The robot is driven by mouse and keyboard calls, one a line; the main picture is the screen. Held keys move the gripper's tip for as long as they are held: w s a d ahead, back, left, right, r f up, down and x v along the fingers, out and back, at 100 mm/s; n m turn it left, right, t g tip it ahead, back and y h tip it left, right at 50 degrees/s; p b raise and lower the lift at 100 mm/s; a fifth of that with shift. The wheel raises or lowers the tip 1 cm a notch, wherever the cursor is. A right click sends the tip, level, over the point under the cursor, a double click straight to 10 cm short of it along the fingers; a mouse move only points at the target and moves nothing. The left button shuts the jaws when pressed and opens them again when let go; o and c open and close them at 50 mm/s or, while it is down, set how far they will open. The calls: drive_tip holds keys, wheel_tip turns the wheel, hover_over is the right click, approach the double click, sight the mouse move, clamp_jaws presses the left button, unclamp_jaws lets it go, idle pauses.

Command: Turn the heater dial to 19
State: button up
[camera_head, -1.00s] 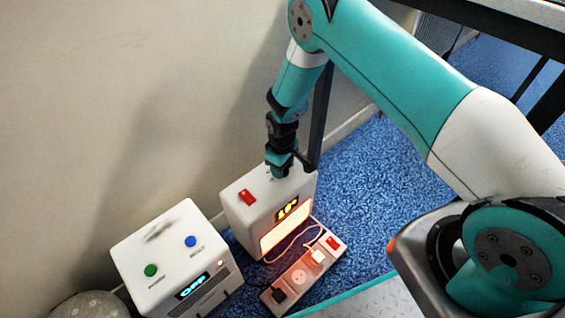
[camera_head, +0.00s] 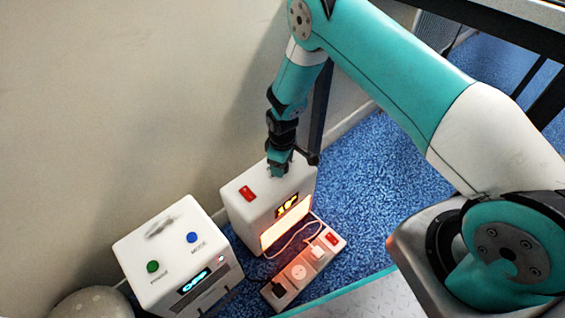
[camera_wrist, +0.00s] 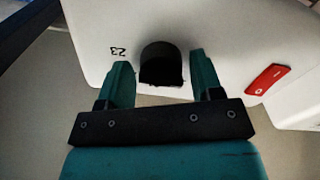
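The heater (camera_head: 242,207) is a white box by the wall with a glowing front. A small lit display (camera_head: 287,206) on its front shows yellow digits too blurred to read surely. My gripper (camera_head: 280,172) points down at the heater's top, hiding the dial in the head view. In the wrist view, the dark dial (camera_wrist: 160,64) sits between the two teal fingers of my gripper (camera_wrist: 161,76), with a narrow gap on each side. The fingers are open. The mark "23" (camera_wrist: 118,50) shows left of the dial; the other marks are hidden.
A red switch (camera_head: 247,193) is on the heater's top; it also shows in the wrist view (camera_wrist: 266,79). A white box with green and blue buttons (camera_head: 168,240) stands at left. A power strip (camera_head: 300,272) with cables lies in front. Blue carpet (camera_head: 372,190) is clear at right.

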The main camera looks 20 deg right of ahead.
drive_tip(key=shift+o, duration=0.5)
wheel_tip(320, 180, up, 17)
drive_tip(key=p, duration=0.5)
drive_tip(key=shift+r, duration=0.2)
